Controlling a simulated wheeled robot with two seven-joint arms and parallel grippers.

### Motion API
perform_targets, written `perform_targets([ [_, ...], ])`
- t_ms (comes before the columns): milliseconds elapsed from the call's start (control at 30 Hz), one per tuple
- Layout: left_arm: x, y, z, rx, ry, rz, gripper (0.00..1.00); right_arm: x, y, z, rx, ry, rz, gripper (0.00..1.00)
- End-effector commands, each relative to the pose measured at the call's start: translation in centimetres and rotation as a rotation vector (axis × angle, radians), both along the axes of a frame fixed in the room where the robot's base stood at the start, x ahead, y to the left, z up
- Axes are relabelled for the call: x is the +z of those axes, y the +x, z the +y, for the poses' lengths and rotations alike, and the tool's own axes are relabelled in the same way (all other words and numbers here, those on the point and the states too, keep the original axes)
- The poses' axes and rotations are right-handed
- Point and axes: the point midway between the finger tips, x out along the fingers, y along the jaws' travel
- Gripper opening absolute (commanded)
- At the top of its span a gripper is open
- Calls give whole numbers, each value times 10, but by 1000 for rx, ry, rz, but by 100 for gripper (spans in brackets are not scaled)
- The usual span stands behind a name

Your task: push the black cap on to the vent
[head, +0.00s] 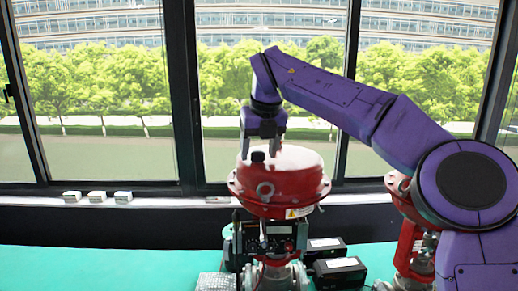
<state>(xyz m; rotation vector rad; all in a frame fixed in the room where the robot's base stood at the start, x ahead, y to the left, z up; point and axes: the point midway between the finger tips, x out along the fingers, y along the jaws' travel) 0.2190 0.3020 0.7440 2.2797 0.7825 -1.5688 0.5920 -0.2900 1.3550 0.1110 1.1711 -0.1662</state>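My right gripper (260,152) points down over the white-topped dome of the red valve actuator (278,193). Its two fingers are spread apart. The small black cap (258,157) shows between and just below the fingers, at the upper left of the dome, with a visible gap on each side. The cap looks upright. The vent itself cannot be made out; the cap or the dome's front may hide it. I cannot tell whether the cap is fully seated. My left gripper is not in view.
A dark positioner box (272,240) sits below the actuator. Black boxes (340,272) stand to its right on the green table (100,265). A second red valve (408,245) stands at the right, partly behind my arm. The table's left side is clear. Small blocks (97,196) lie on the window sill.

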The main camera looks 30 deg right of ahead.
Motion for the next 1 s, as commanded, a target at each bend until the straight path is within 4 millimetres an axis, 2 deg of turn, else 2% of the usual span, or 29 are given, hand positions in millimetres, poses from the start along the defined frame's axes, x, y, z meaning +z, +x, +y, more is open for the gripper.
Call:
perform_targets([
  [333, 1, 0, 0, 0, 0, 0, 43, 6, -2, 0, 0, 0, -2, 66],
  [467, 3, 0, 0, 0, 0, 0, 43, 29, -11, 3, -1, 1, -4, 66],
  [600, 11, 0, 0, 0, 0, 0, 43, 63, -24, 5, -2, 0, -4, 66],
  [700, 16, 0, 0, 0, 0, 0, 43, 82, -32, 7, -1, 0, -2, 66],
  [833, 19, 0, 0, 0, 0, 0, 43, 95, -38, 8, -1, -1, -1, 66],
  [1000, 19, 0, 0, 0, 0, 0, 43, 98, -40, 8, 0, 0, 1, 66],
])
